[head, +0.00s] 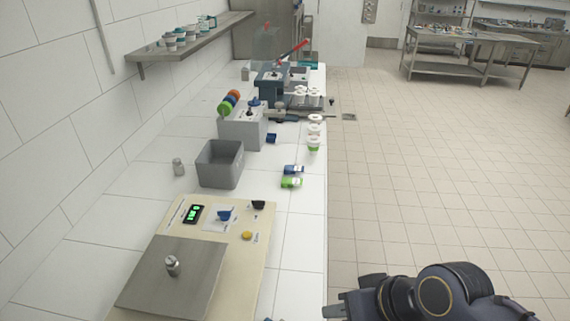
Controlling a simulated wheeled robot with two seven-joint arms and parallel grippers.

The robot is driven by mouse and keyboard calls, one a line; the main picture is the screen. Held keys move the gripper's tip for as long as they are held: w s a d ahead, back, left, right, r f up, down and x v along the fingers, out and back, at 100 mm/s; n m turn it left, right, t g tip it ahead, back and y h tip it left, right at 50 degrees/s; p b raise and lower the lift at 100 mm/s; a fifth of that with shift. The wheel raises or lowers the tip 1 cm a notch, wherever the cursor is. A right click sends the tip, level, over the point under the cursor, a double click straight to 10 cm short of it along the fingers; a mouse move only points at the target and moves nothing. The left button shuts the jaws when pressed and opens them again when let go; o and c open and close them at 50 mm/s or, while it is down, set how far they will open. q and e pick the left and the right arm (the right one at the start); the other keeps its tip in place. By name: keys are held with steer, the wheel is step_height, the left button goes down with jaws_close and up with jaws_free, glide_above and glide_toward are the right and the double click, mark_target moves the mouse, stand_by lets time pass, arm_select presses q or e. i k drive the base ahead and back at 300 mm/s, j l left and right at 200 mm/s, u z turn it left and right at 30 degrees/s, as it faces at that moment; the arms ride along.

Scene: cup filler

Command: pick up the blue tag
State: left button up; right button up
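I cannot single out the blue tag for sure. A small dark blue piece (271,138) lies on the white counter beside the grey box with coloured discs. A blue-and-white cylinder (293,169) lies on the counter just behind a green-and-white one. A sliver of blue (268,319) shows at the bottom edge of the picture. My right gripper (335,311) is at the bottom, right of the counter's edge and far from these things. It is partly cut off by the frame, and its finger gap is unclear. My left gripper is not in view.
A cream panel with a steel plate (150,277) and a small metal weight (172,265) fills the near counter. A grey bin (239,165) stands behind it. White cups (314,130) line the right edge. A wall shelf (210,37) holds cups.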

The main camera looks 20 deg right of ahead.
mark_target(289, 169)
steer(key=i+l+u, duration=0.2)
steer(key=l+u, duration=0.25)
steer(key=l, duration=0.75)
steer(key=l+u, duration=0.5)
steer(key=l, duration=0.7)
steer(key=l+u, duration=0.35)
steer(key=l, duration=0.4)
steer(key=l+u, duration=0.3)
steer(key=l, duration=0.45)
steer(key=i+l+u, duration=0.25)
steer(key=l, duration=0.2)
